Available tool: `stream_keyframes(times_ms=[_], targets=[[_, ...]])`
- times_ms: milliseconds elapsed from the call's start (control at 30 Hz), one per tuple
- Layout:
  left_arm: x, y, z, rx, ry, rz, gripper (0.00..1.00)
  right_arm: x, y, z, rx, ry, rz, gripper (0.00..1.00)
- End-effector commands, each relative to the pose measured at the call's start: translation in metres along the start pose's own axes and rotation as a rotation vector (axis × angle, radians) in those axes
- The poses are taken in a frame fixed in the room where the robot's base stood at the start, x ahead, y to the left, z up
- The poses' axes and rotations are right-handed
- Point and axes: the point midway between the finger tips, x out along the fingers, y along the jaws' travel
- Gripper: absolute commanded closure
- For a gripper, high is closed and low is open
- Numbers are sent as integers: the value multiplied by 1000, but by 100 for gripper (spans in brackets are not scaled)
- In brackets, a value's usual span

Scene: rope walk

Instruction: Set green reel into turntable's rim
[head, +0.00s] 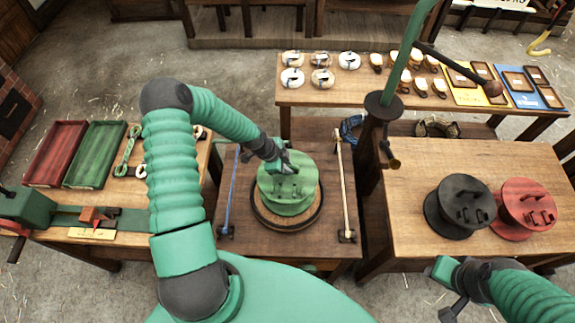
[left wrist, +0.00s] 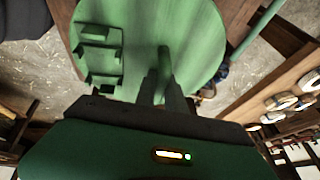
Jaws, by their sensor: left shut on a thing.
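The green reel (head: 301,189) is over the turntable in the middle of the head view. The turntable's round dark rim (head: 287,227) shows below and around the reel's near side. The reel hides the rim's far side, and I cannot tell whether it rests inside the rim or hangs just above it. My left gripper (head: 281,166) is shut on an upright part on the reel's top. In the left wrist view, the reel's green disc (left wrist: 195,35) fills the top, with the fingers at its upright peg. My right gripper (head: 445,285) is low at the right, apart from the reels; its jaws are unclear.
A black reel (head: 460,205) and a red reel (head: 525,207) stand on the right table. A blue rod (head: 230,190) and a pale rod (head: 341,180) flank the turntable. A dark post (head: 382,125) stands right of it. Red and green trays (head: 97,152) lie left.

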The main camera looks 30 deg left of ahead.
Motion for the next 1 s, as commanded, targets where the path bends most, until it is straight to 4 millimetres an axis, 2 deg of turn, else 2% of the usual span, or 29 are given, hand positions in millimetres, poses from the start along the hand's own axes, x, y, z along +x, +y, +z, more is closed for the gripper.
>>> stream_keyframes(times_ms=[33,200,767,800,1000], targets=[[6,0,2,1,1,-2,100,6,0,1,0,0,0,64],[11,0,4,2,0,-2,100,10,0,2,0,0,0,64],[13,1,5,1,0,-1,100,12,0,3,0,0,0,64],[13,1,5,2,0,-1,83,11,0,3,0,0,0,64],[13,2,5,1,0,0,60,11,0,3,0,0,0,64]])
